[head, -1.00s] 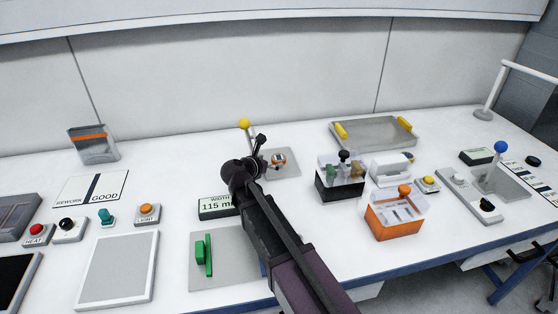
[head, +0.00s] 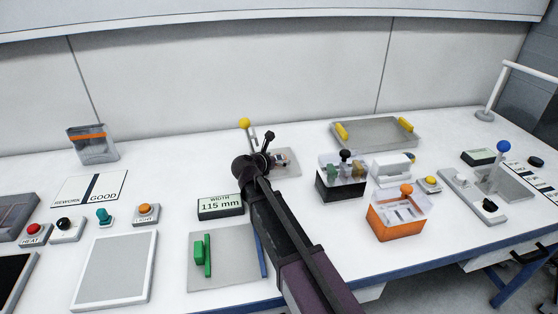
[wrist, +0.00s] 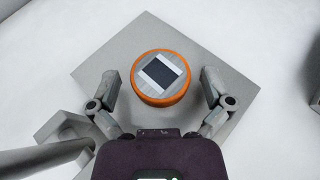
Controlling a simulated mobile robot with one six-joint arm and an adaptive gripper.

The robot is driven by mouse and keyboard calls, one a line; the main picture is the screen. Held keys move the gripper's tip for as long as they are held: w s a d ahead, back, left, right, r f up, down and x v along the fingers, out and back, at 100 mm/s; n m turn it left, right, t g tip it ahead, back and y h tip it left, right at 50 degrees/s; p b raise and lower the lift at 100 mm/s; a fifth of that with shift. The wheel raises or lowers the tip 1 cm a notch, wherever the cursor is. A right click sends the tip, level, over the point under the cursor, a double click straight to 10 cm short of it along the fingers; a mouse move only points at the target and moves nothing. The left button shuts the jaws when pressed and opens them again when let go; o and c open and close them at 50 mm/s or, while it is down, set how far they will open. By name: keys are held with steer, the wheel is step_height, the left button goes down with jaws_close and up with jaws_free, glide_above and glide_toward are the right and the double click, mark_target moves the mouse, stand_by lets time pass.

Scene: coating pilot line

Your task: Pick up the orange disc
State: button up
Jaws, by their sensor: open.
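The orange disc (wrist: 147,95) lies on a square grey plate (wrist: 222,72) in the wrist view; a light square with a dark centre is on its top. My gripper (wrist: 160,84) is open, with one finger on the left and one on the right of the disc, apart from it. In the head view my gripper (head: 262,140) is over the plate's left part and hides much of the disc. How high the fingertips are above the plate is hard to tell.
A post with a yellow knob (head: 244,123) stands just left of my gripper. A width display (head: 220,206) is in front. A dark box with upright pieces (head: 340,184) and an orange box (head: 397,222) stand to the right. A metal tray (head: 375,132) is behind right.

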steer(key=c, duration=1)
steer(key=shift+r, duration=0.15)
steer(key=shift+r+p, duration=0.6)
steer(key=shift+p, duration=0.15)
steer(key=shift+s+d+r, duration=0.1)
steer(key=shift+s+r, duration=0.05)
steer(key=shift+s, duration=0.15)
steer(key=s+d, duration=0.1)
steer(key=s, duration=0.4)
steer(key=s+d, duration=0.2)
steer(key=s, duration=0.4)
steer(key=s+d, duration=0.1)
steer(key=s, duration=0.4)
steer(key=shift+s+d, duration=0.4)
step_height(320, 180, up, 10)
steer(key=p, duration=1)
